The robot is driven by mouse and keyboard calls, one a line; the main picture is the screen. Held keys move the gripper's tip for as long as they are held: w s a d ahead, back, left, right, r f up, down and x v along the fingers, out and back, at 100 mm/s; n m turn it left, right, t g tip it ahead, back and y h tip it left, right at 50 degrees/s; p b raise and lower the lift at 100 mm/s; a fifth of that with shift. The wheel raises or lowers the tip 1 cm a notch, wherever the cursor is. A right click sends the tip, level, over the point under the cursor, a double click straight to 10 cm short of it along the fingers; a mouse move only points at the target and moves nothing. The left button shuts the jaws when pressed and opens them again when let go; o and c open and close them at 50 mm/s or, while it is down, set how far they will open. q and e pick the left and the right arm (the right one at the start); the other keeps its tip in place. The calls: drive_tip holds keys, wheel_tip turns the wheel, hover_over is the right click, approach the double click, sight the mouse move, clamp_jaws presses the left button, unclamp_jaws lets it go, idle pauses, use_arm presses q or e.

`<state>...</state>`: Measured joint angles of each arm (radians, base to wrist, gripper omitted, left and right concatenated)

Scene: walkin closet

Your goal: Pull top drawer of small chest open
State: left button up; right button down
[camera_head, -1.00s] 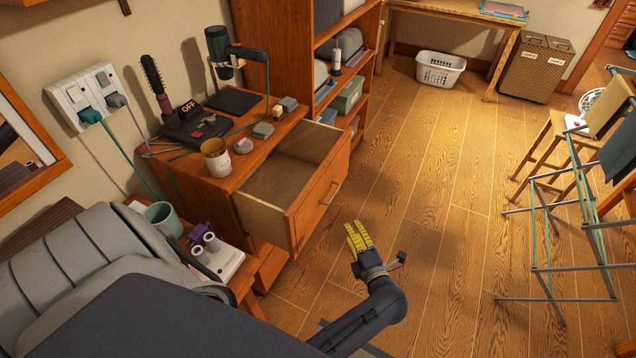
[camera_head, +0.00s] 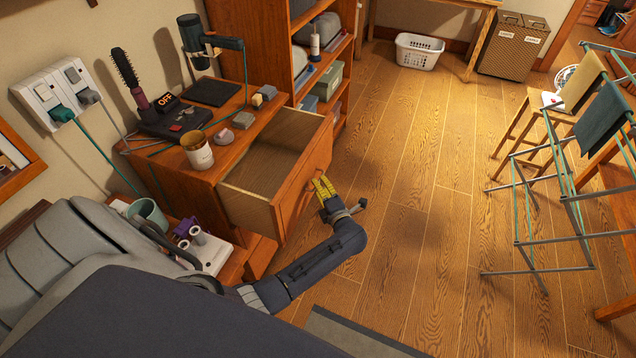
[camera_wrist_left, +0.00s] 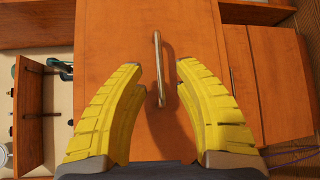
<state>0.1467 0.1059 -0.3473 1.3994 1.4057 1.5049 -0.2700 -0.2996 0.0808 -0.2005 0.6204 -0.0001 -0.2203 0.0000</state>
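The small chest (camera_head: 180,185) is wooden and stands against the wall at left. Its top drawer (camera_head: 262,172) is pulled well out, and its inside looks empty. In the left wrist view the drawer front (camera_wrist_left: 120,50) faces me, with its slim metal bar handle (camera_wrist_left: 159,65) near the middle. My left gripper (camera_head: 322,186) is at the outer side of the drawer front in the head view. In the left wrist view its yellow fingers (camera_wrist_left: 158,75) are spread on either side of the handle, with gaps. Contact with the drawer front cannot be told. My right gripper is not in view.
A mug (camera_head: 197,151), a hairbrush (camera_head: 128,72) and small items stand on the chest top. A shelf unit (camera_head: 318,60) stands behind it. A drying rack (camera_head: 560,190) is at right. The wooden floor (camera_head: 420,180) between is clear.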

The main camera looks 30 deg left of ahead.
use_arm(q)
drive_tip(key=shift+x, duration=1.35)
drive_tip(key=shift+c, duration=0.3)
clamp_jaws()
drive_tip(key=shift+d, duration=0.1)
